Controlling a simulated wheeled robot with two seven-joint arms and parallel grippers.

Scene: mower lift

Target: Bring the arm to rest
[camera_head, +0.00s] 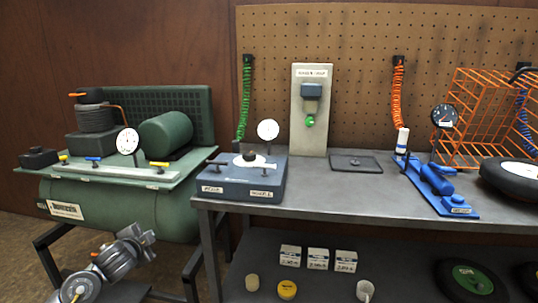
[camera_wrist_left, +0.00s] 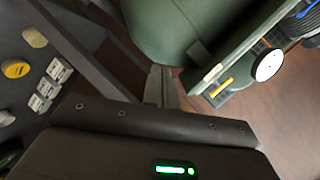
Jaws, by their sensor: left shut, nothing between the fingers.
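My left arm (camera_head: 115,265) comes in at the lower left of the head view, in front of the green compressor's tank. In the left wrist view, the fingers of my left gripper (camera_wrist_left: 161,82) are together with nothing between them. They are in open air, between the compressor side and the bench side of that picture. The fingertips cannot be made out clearly in the head view. My right gripper shows in neither view.
The green compressor (camera_head: 110,215) stands on a frame at left. The grey workbench (camera_head: 340,192) holds a blue-grey box (camera_head: 240,182), a blue jack (camera_head: 436,180), an orange wire basket (camera_head: 485,120) and a wheel (camera_head: 515,180). Small boxes (camera_head: 318,258) and cups sit on the lower shelf.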

